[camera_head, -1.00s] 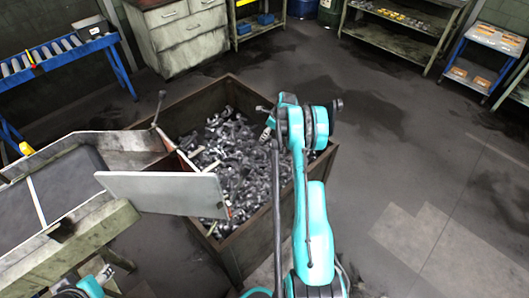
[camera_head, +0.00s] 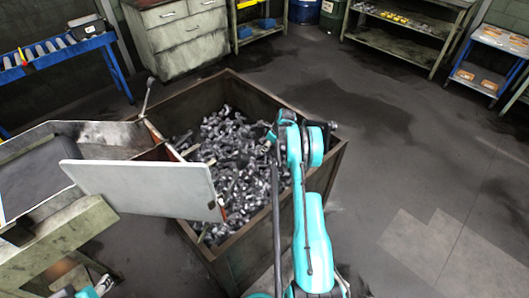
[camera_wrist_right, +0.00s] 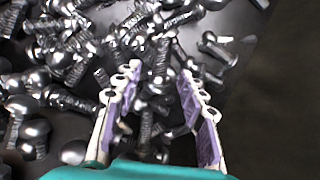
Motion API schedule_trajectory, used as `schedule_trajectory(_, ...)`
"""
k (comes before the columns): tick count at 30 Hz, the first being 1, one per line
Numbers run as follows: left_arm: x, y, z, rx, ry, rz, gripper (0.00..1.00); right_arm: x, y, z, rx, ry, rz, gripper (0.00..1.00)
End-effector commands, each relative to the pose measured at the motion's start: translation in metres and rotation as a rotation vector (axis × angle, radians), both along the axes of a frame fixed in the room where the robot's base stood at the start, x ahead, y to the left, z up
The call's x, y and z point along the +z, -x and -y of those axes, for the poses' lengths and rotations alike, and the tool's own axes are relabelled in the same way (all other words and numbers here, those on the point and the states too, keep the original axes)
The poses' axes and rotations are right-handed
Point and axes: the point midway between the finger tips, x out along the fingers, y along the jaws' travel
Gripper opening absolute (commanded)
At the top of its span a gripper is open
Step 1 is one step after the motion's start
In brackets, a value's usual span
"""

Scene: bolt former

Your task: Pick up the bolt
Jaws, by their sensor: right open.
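Many dark metallic bolts (camera_head: 232,150) lie piled in a large rusty open crate (camera_head: 335,165) in the head view. My right arm reaches over the crate's right part, and its gripper is hidden behind the arm there. In the right wrist view my right gripper (camera_wrist_right: 160,95) is open, with pale fingers and purple pads, over the pile. Several bolts (camera_wrist_right: 150,135) show between and below the fingers, and more (camera_wrist_right: 60,55) lie to the left. I cannot tell whether the fingers touch any bolt.
A grey chute with a flat plate (camera_head: 140,188) hangs over the crate's left side. The crate's inner wall (camera_wrist_right: 275,100) lies dark at the right of the wrist view. A cabinet (camera_head: 180,35), shelves (camera_head: 400,30) and a blue cart (camera_head: 485,70) stand behind. Floor at right is clear.

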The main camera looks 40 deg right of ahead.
Motion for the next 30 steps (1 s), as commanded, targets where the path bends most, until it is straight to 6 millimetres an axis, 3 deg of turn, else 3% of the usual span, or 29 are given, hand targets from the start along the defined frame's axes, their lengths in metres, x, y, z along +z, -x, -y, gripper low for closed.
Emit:
schedule_trajectory(3,-0.008,0.000,0.000,0.000,0.000,0.000,0.44,-0.014,-0.006,-0.002,0.002,0.001,0.000,0.41)
schedule_trajectory(9,-0.006,0.000,0.000,0.000,0.000,0.000,0.44,-0.013,-0.006,-0.002,0.002,0.001,0.000,0.41)
schedule_trajectory(14,-0.006,0.000,0.000,0.000,0.000,0.000,0.44,-0.013,-0.006,-0.002,0.002,0.001,0.000,0.01)
schedule_trajectory(25,-0.006,0.000,0.000,0.000,0.000,0.000,0.44,-0.012,-0.006,-0.002,0.001,0.000,0.001,0.00)
schedule_trajectory(30,0.001,0.000,0.000,0.000,0.000,0.000,0.44,-0.001,-0.006,-0.002,0.001,0.000,0.001,0.00)
